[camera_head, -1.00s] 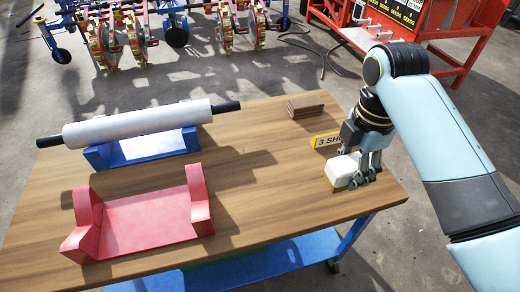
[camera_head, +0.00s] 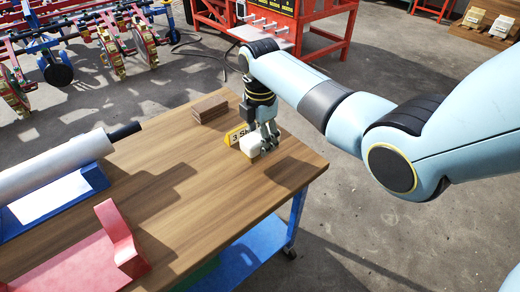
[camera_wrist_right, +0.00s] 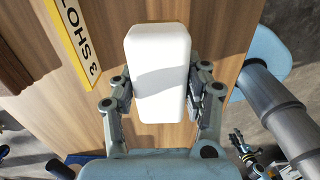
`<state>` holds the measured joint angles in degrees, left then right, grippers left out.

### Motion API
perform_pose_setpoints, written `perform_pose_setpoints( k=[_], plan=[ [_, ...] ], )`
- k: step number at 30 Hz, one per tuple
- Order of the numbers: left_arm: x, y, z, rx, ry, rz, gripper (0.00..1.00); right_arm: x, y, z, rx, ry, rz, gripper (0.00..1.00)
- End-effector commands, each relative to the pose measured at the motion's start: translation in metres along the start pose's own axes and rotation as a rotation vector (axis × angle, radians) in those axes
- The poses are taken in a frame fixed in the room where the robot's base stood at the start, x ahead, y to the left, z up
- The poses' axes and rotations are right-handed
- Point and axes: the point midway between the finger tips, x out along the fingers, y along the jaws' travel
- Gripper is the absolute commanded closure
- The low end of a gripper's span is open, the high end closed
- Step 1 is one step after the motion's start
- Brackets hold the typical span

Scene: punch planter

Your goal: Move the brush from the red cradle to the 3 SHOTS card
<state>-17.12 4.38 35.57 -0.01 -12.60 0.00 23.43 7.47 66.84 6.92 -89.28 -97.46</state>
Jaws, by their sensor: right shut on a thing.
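My right gripper (camera_head: 267,142) is shut on the brush. In the right wrist view the brush (camera_wrist_right: 160,60) sits between the two fingers of my right gripper (camera_wrist_right: 160,95), with the 3 SHOTS card (camera_wrist_right: 78,40) to its left. I cannot tell whether the brush touches the table. The red cradle (camera_head: 118,238) is at the lower left, partly cut off, and its visible part is empty. My left gripper is not in view.
A white roller with dark handles (camera_head: 55,165) rests on a blue cradle (camera_head: 92,178) at the left. A brown block stack (camera_head: 210,108) stands behind the card. The wooden tabletop (camera_head: 185,185) is clear between cradles and card. The table's right edge is close to my gripper.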

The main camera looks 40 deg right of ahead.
Motion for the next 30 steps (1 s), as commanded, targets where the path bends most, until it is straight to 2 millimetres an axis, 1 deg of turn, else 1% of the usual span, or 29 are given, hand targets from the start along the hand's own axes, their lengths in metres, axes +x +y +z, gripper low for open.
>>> perform_pose_setpoints(
  k=[1,3,5,17,18,22,30],
  plan=[
    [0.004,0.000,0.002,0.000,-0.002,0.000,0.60,0.011,-0.001,-0.001,0.000,0.001,-0.005,0.89],
    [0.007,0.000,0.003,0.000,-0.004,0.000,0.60,0.022,-0.001,-0.001,0.000,0.001,-0.004,0.89],
    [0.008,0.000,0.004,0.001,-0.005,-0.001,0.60,0.028,-0.001,-0.001,0.000,0.001,-0.003,0.89],
    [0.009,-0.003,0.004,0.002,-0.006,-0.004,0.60,0.032,-0.001,-0.001,-0.001,0.001,-0.002,0.89],
    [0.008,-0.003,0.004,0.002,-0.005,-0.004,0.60,0.032,-0.001,-0.001,-0.001,0.001,-0.002,0.48],
    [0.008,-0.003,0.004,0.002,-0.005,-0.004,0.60,0.032,-0.001,-0.001,-0.001,0.001,-0.002,0.31],
    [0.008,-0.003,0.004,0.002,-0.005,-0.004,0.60,0.031,-0.001,-0.001,-0.001,0.001,-0.002,0.30]
  ],
)
